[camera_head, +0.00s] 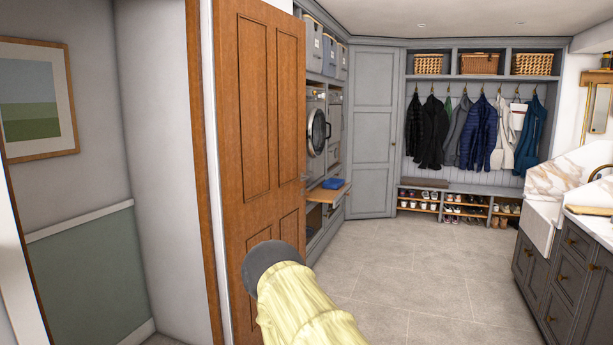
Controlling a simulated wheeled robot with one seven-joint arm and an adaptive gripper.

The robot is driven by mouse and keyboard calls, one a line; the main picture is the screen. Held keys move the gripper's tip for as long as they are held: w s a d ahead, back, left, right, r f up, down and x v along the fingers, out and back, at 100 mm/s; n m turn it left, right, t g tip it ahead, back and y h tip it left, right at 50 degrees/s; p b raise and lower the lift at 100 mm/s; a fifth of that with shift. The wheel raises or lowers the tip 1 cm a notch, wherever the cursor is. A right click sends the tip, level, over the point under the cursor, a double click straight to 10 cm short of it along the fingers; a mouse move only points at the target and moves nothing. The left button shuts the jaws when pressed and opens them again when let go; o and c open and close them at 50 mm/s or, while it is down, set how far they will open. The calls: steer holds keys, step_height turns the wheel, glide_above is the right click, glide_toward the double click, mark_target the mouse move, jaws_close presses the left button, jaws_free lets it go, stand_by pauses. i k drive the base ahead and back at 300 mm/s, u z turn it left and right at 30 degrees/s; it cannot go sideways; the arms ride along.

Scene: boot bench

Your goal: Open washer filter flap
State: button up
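The washer (317,131) stands in the grey cabinet wall beyond the open wooden door, with its round dark door facing right. It is small, seen at a steep angle and partly hidden by the wooden door (262,125). I cannot make out its filter flap. Part of my arm, in a pale yellow sleeve with a dark grey rounded part, shows at the bottom centre, in front of the wooden door and far from the washer. No gripper fingers show.
A wooden shelf (330,194) with a blue item (333,183) juts out below the washer. Coats (480,130) hang above a shoe bench (462,205) at the back. Dark drawers (568,272) and a sink (543,215) stand right. The tiled floor (420,265) between is clear.

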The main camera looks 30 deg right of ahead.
mark_target(308, 165)
steer(key=z, duration=0.3)
steer(key=i, duration=0.5)
steer(key=z, duration=1.15)
steer(key=i, duration=1.5)
steer(key=z, duration=0.65)
steer(key=i, duration=1.65)
steer(key=u, duration=0.55)
steer(key=i, duration=1.5)
steer(key=u, duration=0.85)
